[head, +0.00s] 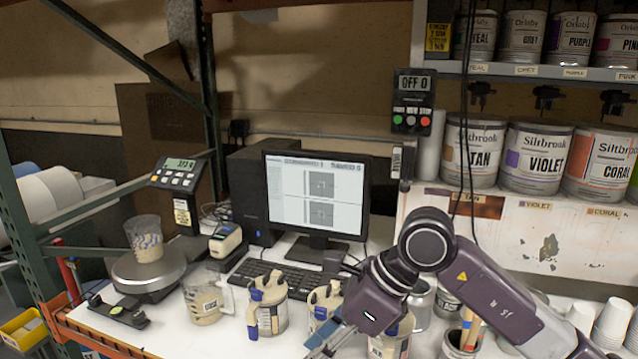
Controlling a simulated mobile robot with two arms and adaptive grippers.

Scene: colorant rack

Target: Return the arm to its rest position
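My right arm (500,300) comes in from the lower right, purple-grey with a dark round joint. Its wrist is bent down to the left over the front of the white bench. My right gripper (327,342) is at the bottom middle, near several pitchers with tan and blue parts, such as the pitcher (268,310). Its finger ends are small and partly cut by the picture edge, so I cannot tell whether it is open or shut. No held thing is visible. My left gripper is not in view.
A clear cup stands on the scale (150,272) at left. The monitor (317,196) and keyboard (285,278) stand behind the pitchers. Paint cans, including the violet can (533,160), fill the right shelf. White cups (612,322) and a brush holder crowd the bench's right side.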

